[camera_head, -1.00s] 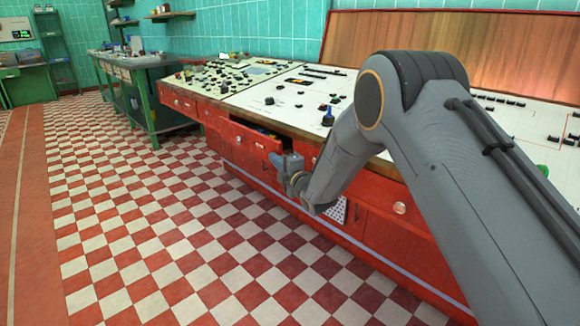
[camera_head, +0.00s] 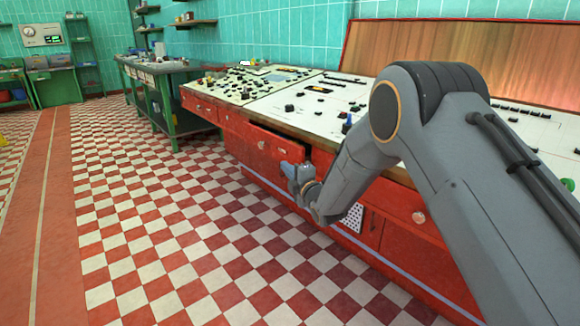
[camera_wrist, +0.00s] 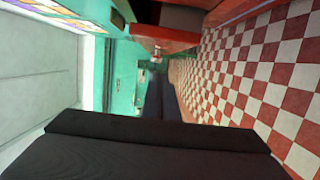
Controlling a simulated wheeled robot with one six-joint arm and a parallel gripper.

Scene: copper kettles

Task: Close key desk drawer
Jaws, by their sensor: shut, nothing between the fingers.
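The desk is a long red console with a pale control top (camera_head: 300,112). One red drawer (camera_head: 262,143) in its front stands partly open, with a dark gap above its front panel. My gripper (camera_head: 287,170) is at the right end of that drawer front, shut and empty. Whether it touches the panel cannot be told. In the wrist view the dark gripper (camera_wrist: 160,100) fills the lower middle, and a red panel (camera_wrist: 165,36) with a dark opening beside it shows at the top.
Other red drawers (camera_head: 200,107) in the console look shut. A green workbench (camera_head: 165,90) stands beyond its far end. The red and white checkered floor (camera_head: 180,210) in front is clear. Shelves hang on the tiled wall.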

